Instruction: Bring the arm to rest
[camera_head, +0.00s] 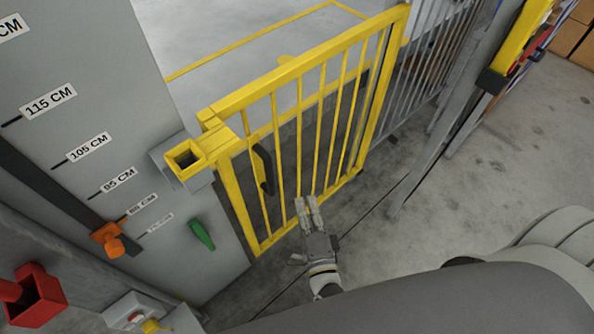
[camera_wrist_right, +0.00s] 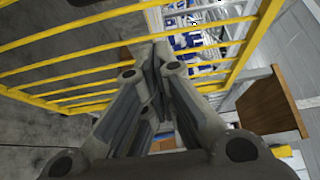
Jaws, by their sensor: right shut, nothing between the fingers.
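My right gripper (camera_head: 308,204) is in front of the lower part of a yellow barred gate (camera_head: 300,75) in the head view. It is empty, and its fingers point toward the gate's bars. In the right wrist view the fingers of this gripper (camera_wrist_right: 150,55) come together at their tips with nothing between them. The yellow bars (camera_wrist_right: 60,40) fill the upper left of that view; I cannot tell whether the fingers touch them. A black handle (camera_head: 263,168) is on the gate's left side. My left gripper does not show.
A grey panel with height labels (camera_head: 88,147) stands at the left, with an orange knob (camera_head: 108,238) and a green handle (camera_head: 201,234). A grey fence (camera_head: 425,70) stands behind right. Concrete floor (camera_head: 490,170) at the right is clear.

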